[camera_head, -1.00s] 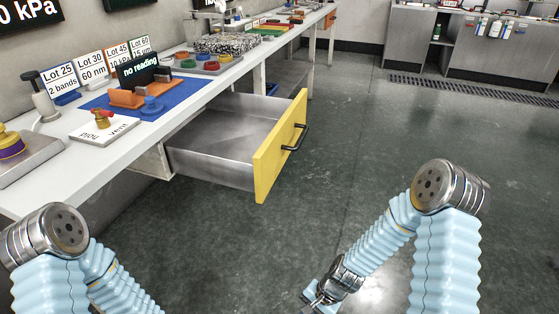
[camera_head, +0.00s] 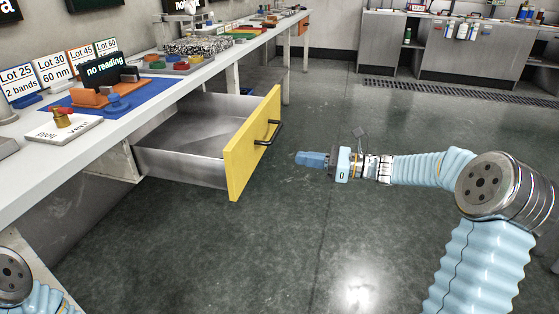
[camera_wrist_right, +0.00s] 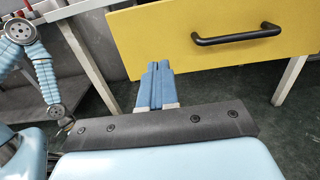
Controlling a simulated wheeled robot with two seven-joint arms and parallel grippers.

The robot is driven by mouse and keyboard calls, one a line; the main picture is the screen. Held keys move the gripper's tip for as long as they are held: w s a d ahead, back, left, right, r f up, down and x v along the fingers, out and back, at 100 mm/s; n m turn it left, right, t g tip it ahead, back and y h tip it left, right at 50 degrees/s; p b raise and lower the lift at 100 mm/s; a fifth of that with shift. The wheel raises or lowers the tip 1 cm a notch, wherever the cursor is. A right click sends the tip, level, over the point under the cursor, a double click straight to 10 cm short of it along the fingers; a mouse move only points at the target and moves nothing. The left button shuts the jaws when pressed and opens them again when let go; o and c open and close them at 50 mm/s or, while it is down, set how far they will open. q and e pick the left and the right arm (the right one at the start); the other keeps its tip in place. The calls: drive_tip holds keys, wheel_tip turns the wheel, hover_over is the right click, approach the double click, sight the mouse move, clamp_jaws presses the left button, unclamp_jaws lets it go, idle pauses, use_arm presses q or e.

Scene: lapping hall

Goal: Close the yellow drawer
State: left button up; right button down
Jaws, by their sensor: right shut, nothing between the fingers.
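The yellow drawer front (camera_head: 250,150) shows in the head view, with the drawer pulled well out from under the white bench. Its grey metal box (camera_head: 185,160) is open at the top and looks empty. A black bar handle (camera_head: 274,132) is on the front. My right gripper (camera_head: 298,158) is shut and empty, to the right of the drawer front and apart from it. In the right wrist view, the blue fingers (camera_wrist_right: 156,68) are together in front of the yellow panel (camera_wrist_right: 170,35), left of and below the handle (camera_wrist_right: 238,36). My left gripper is out of view.
The white bench (camera_head: 60,165) runs along the left, holding a blue mat (camera_head: 150,100), lot cards and other items. An orange drawer front (camera_head: 299,27) is farther back. Open floor (camera_head: 370,110) lies right of the drawer.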

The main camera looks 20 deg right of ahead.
sight(246, 151)
drive_tip(key=x, duration=1.3)
drive_tip(key=shift+f, duration=0.1)
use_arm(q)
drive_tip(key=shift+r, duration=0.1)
use_arm(e)
drive_tip(key=shift+w+a, duration=0.1)
